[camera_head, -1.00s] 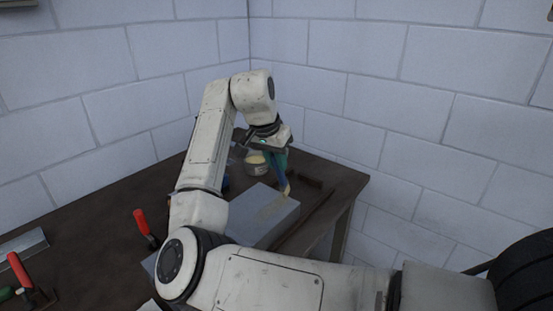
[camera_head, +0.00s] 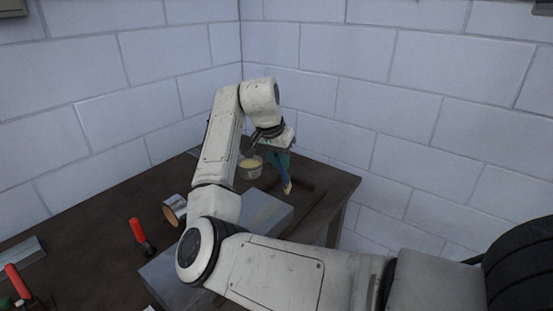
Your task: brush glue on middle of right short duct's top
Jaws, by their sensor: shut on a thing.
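My gripper (camera_head: 278,143) is at the back of the dark table, shut on a brush with a blue-green handle (camera_head: 281,168). The brush points down, and its pale yellow bristles (camera_head: 288,187) show just beyond the far right end of the grey duct. I cannot tell how high the bristles are. The grey metal duct (camera_head: 270,213) lies on the table, partly hidden behind my arm. A faint brownish patch shows on its top. A small pot with pale yellow contents (camera_head: 250,166) stands to the left of the brush.
A cylindrical container with a brown inside (camera_head: 175,210) lies left of my arm. Red-handled clamps (camera_head: 138,230) stand on the table (camera_head: 100,225) at left. A metal strip (camera_head: 22,254) lies near the left edge. White block walls (camera_head: 400,110) close in behind.

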